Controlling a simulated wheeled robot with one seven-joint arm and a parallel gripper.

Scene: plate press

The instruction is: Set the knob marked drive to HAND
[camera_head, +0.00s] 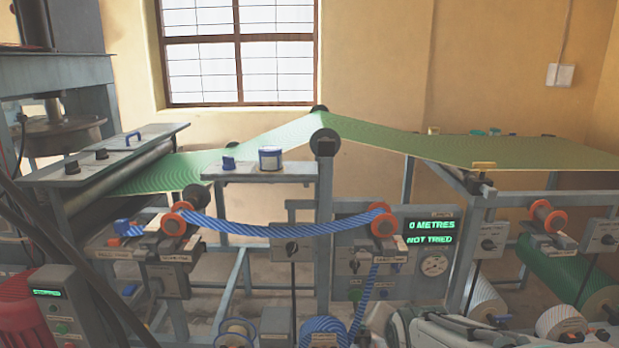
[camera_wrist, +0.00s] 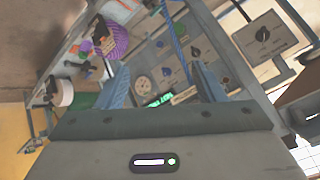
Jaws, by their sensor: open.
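Several dark rotary knobs show, and I cannot read which label says drive. One knob (camera_head: 291,247) is on a grey box left of the central post. Two more boxes with knobs stand farther right, one knob (camera_head: 488,245) beside the green-sheet frame. The wrist view shows a knob (camera_wrist: 195,52) on the panel and a larger dark knob (camera_wrist: 263,34) on a separate box. My gripper (camera_wrist: 163,84) is open and empty, its fingers apart before the panel. Knob settings are too small to read.
The panel's green display (camera_head: 431,232) reads "0 METRES" and "NOT TRIED", with a round gauge (camera_head: 434,265) below. A blue striped strap (camera_head: 280,229) sags between two orange-flanged rollers. Frame posts and a shelf with a blue-white tin (camera_head: 270,159) stand nearby.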

